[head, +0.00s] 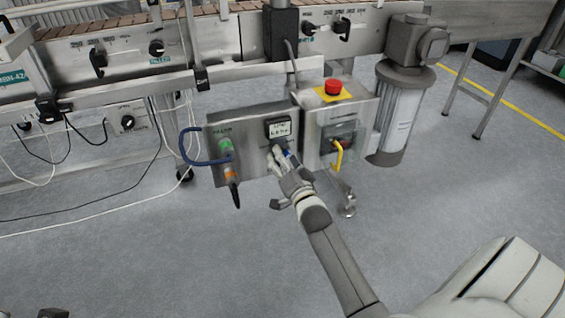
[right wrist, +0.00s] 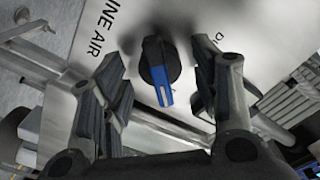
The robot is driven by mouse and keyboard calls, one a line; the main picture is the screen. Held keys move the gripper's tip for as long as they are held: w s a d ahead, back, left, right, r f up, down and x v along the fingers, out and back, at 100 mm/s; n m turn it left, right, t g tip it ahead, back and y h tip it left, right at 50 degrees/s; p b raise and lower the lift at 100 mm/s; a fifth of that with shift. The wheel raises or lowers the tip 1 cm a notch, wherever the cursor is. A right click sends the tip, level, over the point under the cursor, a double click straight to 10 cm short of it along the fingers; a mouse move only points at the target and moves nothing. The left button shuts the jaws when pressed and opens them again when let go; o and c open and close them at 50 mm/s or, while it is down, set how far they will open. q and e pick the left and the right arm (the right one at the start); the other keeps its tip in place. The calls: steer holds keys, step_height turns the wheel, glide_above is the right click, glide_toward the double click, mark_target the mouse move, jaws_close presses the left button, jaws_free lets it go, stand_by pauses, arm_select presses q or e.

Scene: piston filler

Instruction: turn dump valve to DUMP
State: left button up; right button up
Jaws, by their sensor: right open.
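The dump valve knob (right wrist: 158,66) is black with a blue pointer and sits on a light panel (right wrist: 85,48) in the right wrist view. Text ending in "INE AIR" is printed to its left. Text starting "D" shows to its right, partly hidden by a finger. The blue pointer aims down in that view, toward my palm. My right gripper (right wrist: 162,95) is open, with one finger on each side of the knob and gaps on both sides. In the head view my right gripper (head: 280,166) is at the grey control box (head: 252,162) and mostly covers the knob.
The floor in front is clear.

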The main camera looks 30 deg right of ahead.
steer(key=shift+w+d, duration=0.1)
steer(key=shift+w, duration=0.25)
steer(key=c, duration=1)
steer(key=shift+c, duration=0.2)
